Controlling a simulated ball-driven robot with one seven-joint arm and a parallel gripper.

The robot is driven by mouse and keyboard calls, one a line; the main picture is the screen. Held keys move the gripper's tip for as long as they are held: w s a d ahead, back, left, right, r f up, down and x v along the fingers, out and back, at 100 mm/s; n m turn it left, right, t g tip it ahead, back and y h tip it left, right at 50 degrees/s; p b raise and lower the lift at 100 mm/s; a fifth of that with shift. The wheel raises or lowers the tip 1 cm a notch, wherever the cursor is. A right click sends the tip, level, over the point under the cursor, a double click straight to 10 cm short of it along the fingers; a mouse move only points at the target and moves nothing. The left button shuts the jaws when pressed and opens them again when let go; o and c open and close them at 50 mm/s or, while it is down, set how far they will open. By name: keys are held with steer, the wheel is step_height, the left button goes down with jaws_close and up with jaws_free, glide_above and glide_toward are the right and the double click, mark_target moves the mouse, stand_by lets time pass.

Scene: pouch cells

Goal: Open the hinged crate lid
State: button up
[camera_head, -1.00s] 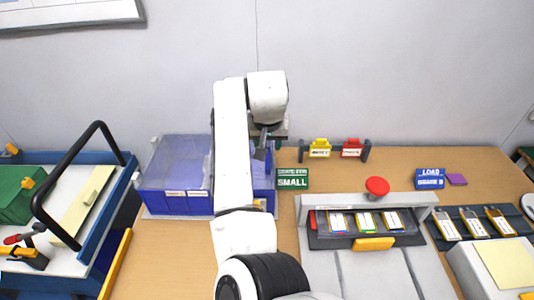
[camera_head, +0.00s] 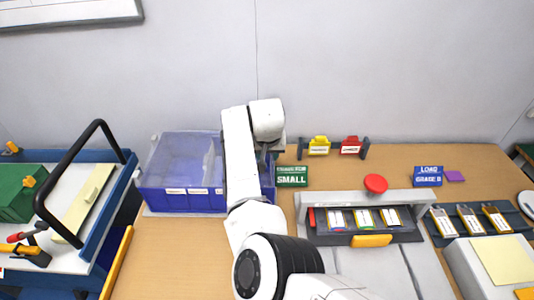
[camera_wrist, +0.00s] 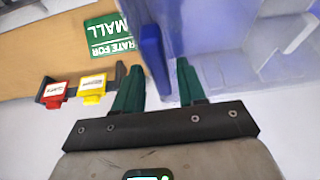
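The blue crate (camera_head: 160,200) stands on the bench at centre left, with white labels on its front. A clear, bluish lid (camera_head: 183,155) appears to lie over its top. My arm hides the crate's right part. I see a gap to the right finger; contact with either finger is unclear.
A green "small" sign (camera_head: 292,177) stands right of the crate. Behind it are yellow (camera_head: 319,145) and red (camera_head: 351,145) tags on a rack. A grey fixture with a red button (camera_head: 376,184) stands at right. Bare bench lies in front of the crate.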

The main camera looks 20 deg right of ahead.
jaws_close()
stand_by(0.5)
